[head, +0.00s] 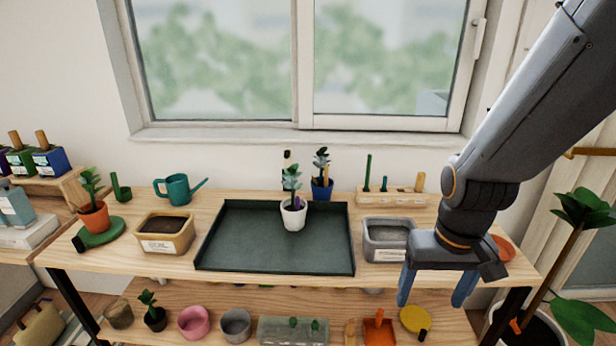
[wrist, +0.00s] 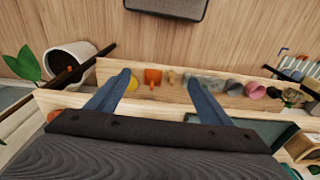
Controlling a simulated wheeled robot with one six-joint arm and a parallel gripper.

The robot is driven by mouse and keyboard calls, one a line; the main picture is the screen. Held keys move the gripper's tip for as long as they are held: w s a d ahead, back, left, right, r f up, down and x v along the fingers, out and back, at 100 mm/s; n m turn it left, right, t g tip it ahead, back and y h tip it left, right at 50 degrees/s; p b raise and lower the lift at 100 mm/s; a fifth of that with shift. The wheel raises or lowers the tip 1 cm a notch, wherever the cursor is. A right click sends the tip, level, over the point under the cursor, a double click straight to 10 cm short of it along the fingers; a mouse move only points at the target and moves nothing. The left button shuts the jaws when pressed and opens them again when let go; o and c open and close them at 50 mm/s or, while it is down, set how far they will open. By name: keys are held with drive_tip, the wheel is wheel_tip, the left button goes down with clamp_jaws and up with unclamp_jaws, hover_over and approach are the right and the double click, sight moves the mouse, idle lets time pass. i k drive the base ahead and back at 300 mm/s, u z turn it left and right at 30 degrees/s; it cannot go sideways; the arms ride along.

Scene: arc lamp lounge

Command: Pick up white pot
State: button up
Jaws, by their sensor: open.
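The white pot (head: 293,216) holds a small green plant and stands upright at the back right part of the dark green tray (head: 232,262) on the wooden table. My gripper (head: 437,292) is open, with its blue fingers pointing down at the table's front right, beside the grey bin. It is well to the right of the white pot and apart from it. In the wrist view my gripper (wrist: 157,82) is open and empty. The white pot does not show clearly there.
A blue pot (head: 322,190) with a plant stands just behind the white pot. A grey bin (head: 385,253) lies between my gripper and the tray. A tan bin (head: 165,243) and a teal watering can (head: 177,188) stand left. The tray's front is clear.

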sight(291, 182)
drive_tip(key=k, duration=0.55)
drive_tip(key=u, duration=0.7)
drive_tip(key=i, duration=1.2)
drive_tip(key=z, duration=0.7)
drive_tip(key=i, duration=0.4)
drive_tip(key=z, duration=0.4)
